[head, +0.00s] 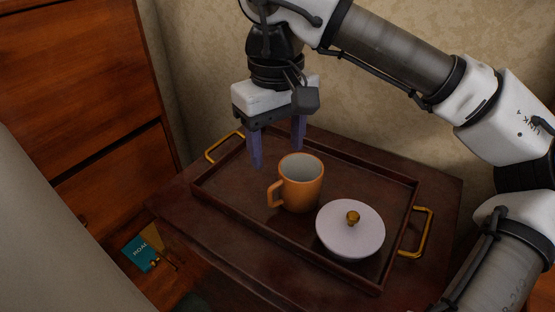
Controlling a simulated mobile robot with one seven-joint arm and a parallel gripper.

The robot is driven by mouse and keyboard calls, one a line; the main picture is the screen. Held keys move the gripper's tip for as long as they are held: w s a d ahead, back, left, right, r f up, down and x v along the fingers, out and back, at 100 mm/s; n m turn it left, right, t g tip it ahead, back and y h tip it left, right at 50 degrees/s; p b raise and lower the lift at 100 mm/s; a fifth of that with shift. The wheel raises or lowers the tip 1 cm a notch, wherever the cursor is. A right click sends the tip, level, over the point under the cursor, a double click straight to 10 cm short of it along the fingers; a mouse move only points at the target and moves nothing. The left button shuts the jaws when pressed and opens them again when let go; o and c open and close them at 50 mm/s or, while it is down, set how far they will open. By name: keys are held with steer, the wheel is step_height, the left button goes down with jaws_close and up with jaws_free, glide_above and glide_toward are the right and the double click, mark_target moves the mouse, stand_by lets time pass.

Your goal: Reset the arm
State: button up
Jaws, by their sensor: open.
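My gripper (277,155) points downward with its two bluish fingers apart. It is open, and nothing shows between the fingers. It hangs over the back left part of the wooden tray (300,254), just behind and left of the orange mug (301,192). The mug stands upright with its handle toward the left, and it looks empty. My arm reaches in from the right side of the head view, above the tray.
A white lid (342,236) with a gold knob lies on the tray, right of the mug. The tray has gold handles (427,233) and rests on a dark wooden table (213,232). A wooden cabinet (75,70) stands at left. A teal book (141,252) lies lower left.

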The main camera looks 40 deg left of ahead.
steer(key=shift+r, duration=0.45)
